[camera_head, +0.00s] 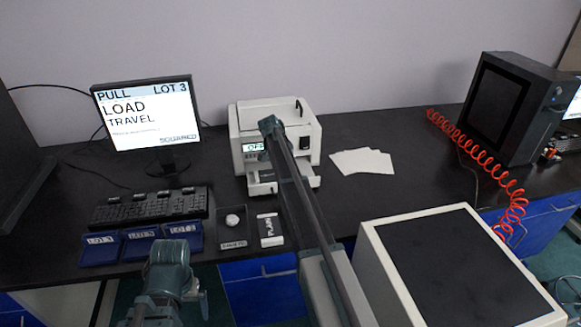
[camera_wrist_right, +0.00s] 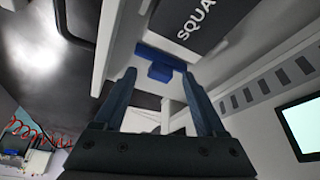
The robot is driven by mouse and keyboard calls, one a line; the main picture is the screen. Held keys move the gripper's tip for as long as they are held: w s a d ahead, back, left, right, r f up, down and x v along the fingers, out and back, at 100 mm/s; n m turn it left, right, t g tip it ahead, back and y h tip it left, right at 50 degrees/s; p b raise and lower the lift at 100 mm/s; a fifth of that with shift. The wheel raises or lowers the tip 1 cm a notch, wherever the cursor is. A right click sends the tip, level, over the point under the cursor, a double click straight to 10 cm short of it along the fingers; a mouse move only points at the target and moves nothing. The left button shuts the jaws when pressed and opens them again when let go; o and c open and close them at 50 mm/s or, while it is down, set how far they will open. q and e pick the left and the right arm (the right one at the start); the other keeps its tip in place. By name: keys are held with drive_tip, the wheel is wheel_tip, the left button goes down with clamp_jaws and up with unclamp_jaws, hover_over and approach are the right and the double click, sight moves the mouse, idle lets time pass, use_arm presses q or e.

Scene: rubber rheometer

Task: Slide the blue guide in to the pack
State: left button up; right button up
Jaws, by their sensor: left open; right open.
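The blue guide (camera_wrist_right: 158,66) is a small blue block at the edge of a white tray (camera_wrist_right: 118,50) in the right wrist view. The pack (camera_wrist_right: 195,25), dark grey with white letters "SQUA", lies just beyond it. My right gripper (camera_wrist_right: 159,76) is open, its two fingers on either side of the guide; I cannot tell whether they touch it. In the head view my right arm reaches to the white machine (camera_head: 311,135) and hides its own fingers and the guide. My left gripper (camera_head: 172,300) is low in front of the blue bins, empty; its fingertips show poorly.
A monitor (camera_head: 148,115) reads "LOAD TRAVEL". White sheets (camera_head: 361,161) lie right of the machine. A red coiled hose (camera_head: 480,155) hangs farther right.

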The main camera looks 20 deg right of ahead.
drive_tip(key=w+p+v, duration=0.1)
drive_tip(key=p+v, duration=1.1)
drive_tip(key=v, duration=0.1)
drive_tip(key=shift+s+r, duration=0.4)
drive_tip(key=shift+s, duration=0.05)
